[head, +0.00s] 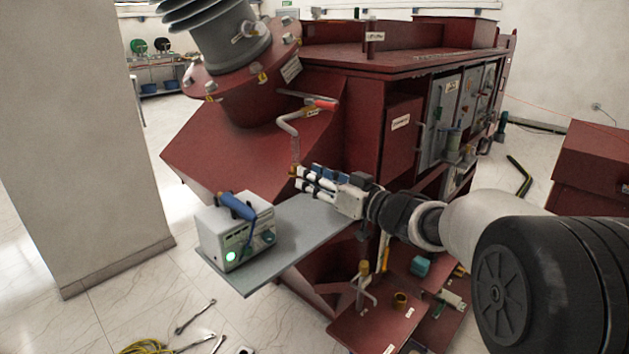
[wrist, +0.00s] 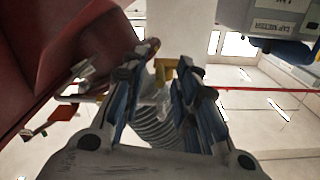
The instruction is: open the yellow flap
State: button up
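A small yellow part (wrist: 165,70), which looks like the yellow flap, shows between my fingertips in the wrist view. In the head view a small yellow-orange part (head: 293,170) sits at the lower end of a bent grey pipe (head: 288,125) with a red handle, close to my fingertips. My gripper (head: 301,179) reaches left over the grey shelf, beside the red transformer tank. Its two fingers are spread apart in the wrist view (wrist: 158,85). I cannot tell whether they touch the yellow part. My fingers hide part of its surroundings.
A grey meter box (head: 228,235) with a blue-handled item stands on the grey shelf (head: 300,235). The red tank (head: 350,110) rises behind. The ribbed bushing (head: 215,35) is above. Tools lie below on a red plate (head: 375,325). A pillar (head: 85,140) stands left.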

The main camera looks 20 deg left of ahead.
jog(key=shift+c, duration=0.2)
grip_shut()
dwell(0.4)
